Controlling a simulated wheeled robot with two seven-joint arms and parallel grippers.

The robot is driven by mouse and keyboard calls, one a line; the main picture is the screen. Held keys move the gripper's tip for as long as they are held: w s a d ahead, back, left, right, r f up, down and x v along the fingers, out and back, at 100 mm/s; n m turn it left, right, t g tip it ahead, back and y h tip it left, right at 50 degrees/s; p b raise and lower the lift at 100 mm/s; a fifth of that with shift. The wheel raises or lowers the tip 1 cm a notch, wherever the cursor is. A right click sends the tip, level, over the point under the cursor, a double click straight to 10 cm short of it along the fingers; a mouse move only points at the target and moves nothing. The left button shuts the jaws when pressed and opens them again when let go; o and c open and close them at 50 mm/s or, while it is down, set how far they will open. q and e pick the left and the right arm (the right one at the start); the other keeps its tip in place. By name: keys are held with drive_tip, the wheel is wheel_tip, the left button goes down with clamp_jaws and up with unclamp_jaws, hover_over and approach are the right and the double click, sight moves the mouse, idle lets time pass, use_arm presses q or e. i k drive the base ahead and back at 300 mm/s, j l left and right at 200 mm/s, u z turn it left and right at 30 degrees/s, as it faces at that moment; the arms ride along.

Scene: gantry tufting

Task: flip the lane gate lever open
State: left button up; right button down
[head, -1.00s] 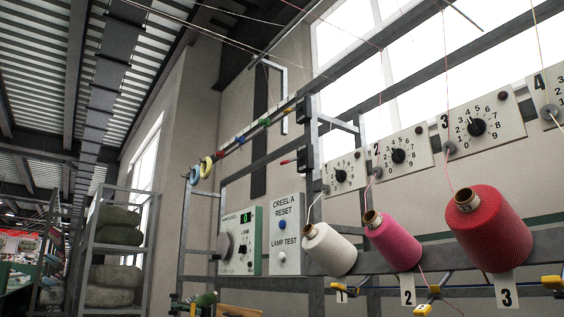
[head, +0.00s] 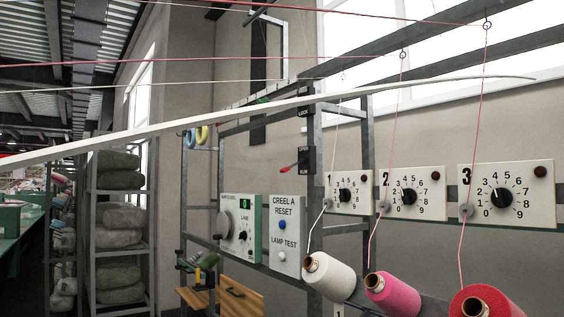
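A red-tipped lever (head: 289,167) sticks out to the left from the lower of two small black boxes on a grey upright post. The lower black box (head: 307,160) has small markings that seem to read OPEN and RUN. The upper black box (head: 307,101) has markings that seem to read OPEN and LOCK; I cannot make out a handle on it. I cannot tell for sure which is the lane gate lever. Neither of my grippers shows in the head view.
A green-edged lane panel (head: 240,235) and a CREEL A panel (head: 286,236) hang below. Numbered dial plates (head: 409,193) line the right. White (head: 333,280), pink (head: 393,295) and red (head: 488,302) cones stand lower right. Shelves stand left.

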sight(284, 170)
drive_tip(key=i+j, duration=0.3)
drive_tip(key=i+j+z, duration=0.15)
drive_tip(key=j, duration=0.3)
drive_tip(key=i+j, duration=0.35)
drive_tip(key=i+j+z, duration=0.15)
drive_tip(key=j, duration=0.3)
drive_tip(key=i+j, duration=0.35)
drive_tip(key=i+j+z, duration=0.15)
drive_tip(key=j, duration=0.4)
drive_tip(key=i+j, duration=0.3)
drive_tip(key=j, duration=0.15)
drive_tip(key=i+j+z, duration=0.15)
drive_tip(key=j, duration=0.3)
